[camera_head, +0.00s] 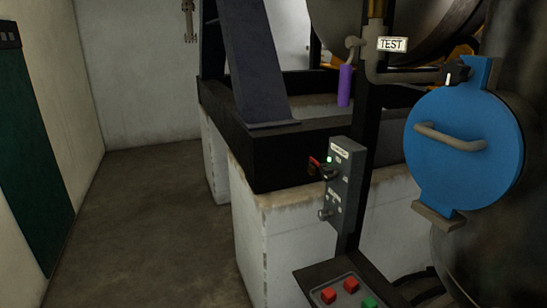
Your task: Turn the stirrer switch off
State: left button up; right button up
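A grey switch box (347,190) stands on a dark post right of the middle. Its upper switch (325,170) has a red part sticking out to the left and a small lit green lamp (330,160) beside it. A lower switch (325,213) is on the same face. Both have small labels that I cannot read, so I cannot tell which one is the stirrer's. Neither of my grippers is in view.
A blue round hatch (465,120) with a grey handle is at right. Below the box is a panel (343,295) with red and green buttons. Pale plinths (290,245) border open floor (150,220) at left.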

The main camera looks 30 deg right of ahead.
aim_at(328, 173)
jog(key=i+z, duration=0.2)
jog(key=i, duration=0.25)
jog(key=i+j+z, duration=0.25)
jog(key=i, duration=0.2)
jog(key=i+j+z, duration=0.2)
jog(key=i, duration=0.25)
